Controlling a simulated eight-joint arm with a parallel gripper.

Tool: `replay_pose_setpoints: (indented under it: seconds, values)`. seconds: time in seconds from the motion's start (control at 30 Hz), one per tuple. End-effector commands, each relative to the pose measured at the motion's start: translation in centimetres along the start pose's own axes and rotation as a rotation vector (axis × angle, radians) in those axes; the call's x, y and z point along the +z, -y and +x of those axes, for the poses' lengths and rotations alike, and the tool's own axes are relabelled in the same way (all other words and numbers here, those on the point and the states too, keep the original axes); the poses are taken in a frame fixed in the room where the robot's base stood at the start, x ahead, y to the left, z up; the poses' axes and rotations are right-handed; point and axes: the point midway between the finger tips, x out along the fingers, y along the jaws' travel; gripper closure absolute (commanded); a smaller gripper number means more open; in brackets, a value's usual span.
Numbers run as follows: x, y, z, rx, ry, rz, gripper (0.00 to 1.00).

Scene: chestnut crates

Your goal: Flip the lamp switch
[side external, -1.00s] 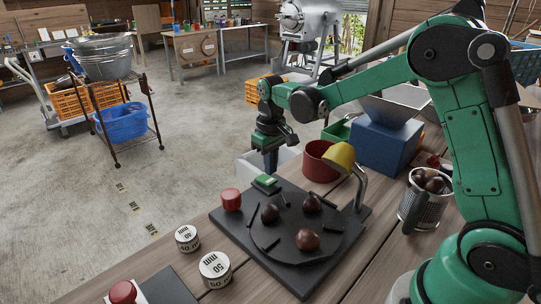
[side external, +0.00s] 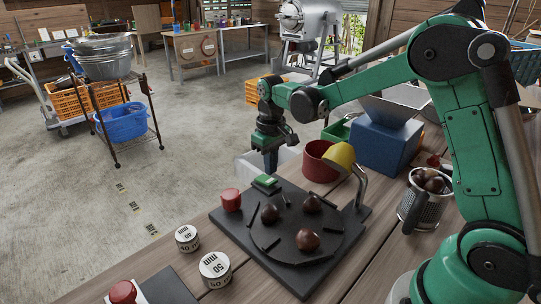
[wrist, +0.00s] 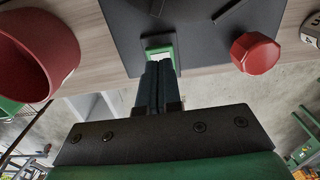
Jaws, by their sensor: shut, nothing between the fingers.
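The green switch (side external: 265,182) sits at the far edge of a dark square board on the wooden bench. In the wrist view the switch shows a green frame (wrist: 150,50) with a pale face, partly covered by my fingertips. My gripper (side external: 270,168) points down right at the switch, its fingers shut and empty. In the wrist view the fingers (wrist: 159,68) lie together over the switch's near edge; I cannot tell whether they touch it. The yellow lamp (side external: 341,157) on a bent grey neck stands at the board's right corner.
The board (side external: 300,280) carries a round plate with several chestnuts and dark bars. A red knob (side external: 231,199) stands left of the switch. A red pot (side external: 320,163) and a blue box (side external: 388,145) stand beyond. White gauge cylinders (side external: 215,270) stand at the left.

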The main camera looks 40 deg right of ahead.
Motion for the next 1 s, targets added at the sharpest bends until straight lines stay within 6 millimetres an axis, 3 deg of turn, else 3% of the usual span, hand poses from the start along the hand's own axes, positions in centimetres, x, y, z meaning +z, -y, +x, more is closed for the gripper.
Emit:
replay_pose_setpoints:
  seconds: [1.0]
  values:
    - [-0.03, 0.00, 0.98, 0.000, 0.000, 0.000, 1.00]
